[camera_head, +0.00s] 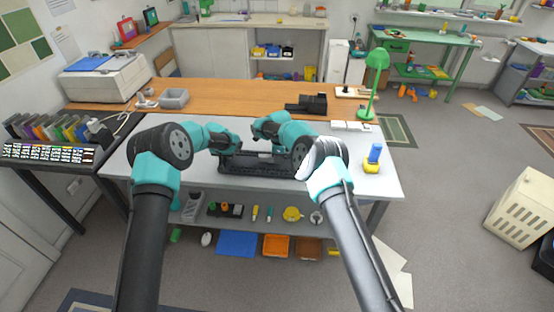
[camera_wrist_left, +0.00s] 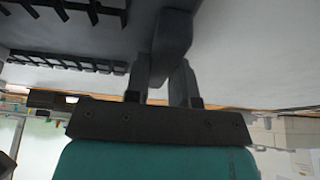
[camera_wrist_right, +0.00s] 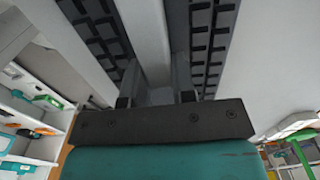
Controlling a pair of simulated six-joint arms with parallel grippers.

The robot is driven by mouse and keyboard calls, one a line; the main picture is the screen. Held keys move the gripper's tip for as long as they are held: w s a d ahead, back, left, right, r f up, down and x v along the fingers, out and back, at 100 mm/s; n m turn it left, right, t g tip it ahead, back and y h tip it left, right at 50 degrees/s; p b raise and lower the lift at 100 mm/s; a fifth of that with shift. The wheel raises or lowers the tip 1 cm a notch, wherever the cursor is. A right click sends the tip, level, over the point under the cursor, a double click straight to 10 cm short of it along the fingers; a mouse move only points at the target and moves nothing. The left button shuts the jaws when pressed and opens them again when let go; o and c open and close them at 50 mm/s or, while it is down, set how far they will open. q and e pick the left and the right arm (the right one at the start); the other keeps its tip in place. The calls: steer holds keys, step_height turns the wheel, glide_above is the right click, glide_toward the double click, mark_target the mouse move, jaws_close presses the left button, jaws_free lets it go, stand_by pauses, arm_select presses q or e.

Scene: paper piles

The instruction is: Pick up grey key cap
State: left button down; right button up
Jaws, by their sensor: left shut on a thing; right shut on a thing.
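A black keyboard-like frame (camera_head: 262,170) with rows of dark keys lies on the white table (camera_head: 375,180). My left gripper (camera_head: 236,150) is over its left part. The left wrist view shows it shut on a dark grey block (camera_wrist_left: 172,35). My right gripper (camera_head: 266,147) is over the middle of the frame. The right wrist view shows it shut on a light grey piece (camera_wrist_right: 146,40) between rows of dark keys (camera_wrist_right: 98,38). This may be the grey key cap; its far end is out of view. My arms hide parts of the frame in the head view.
A blue and yellow object (camera_head: 373,160) stands at the table's right. A green lamp (camera_head: 376,75), a black device (camera_head: 307,103) and a grey tray (camera_head: 174,97) are behind. Colourful upright items (camera_head: 55,129) stand at the left. The table's right front is clear.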

step_height(320, 180, up, 9)
steer(key=shift+r, duration=0.2)
stand_by(0.5)
arm_select(q)
steer(key=c, duration=0.9)
jaws_free()
steer(key=shift+r, duration=0.1)
steer(key=v, duration=1.2)
steer(key=shift+a, duration=0.1)
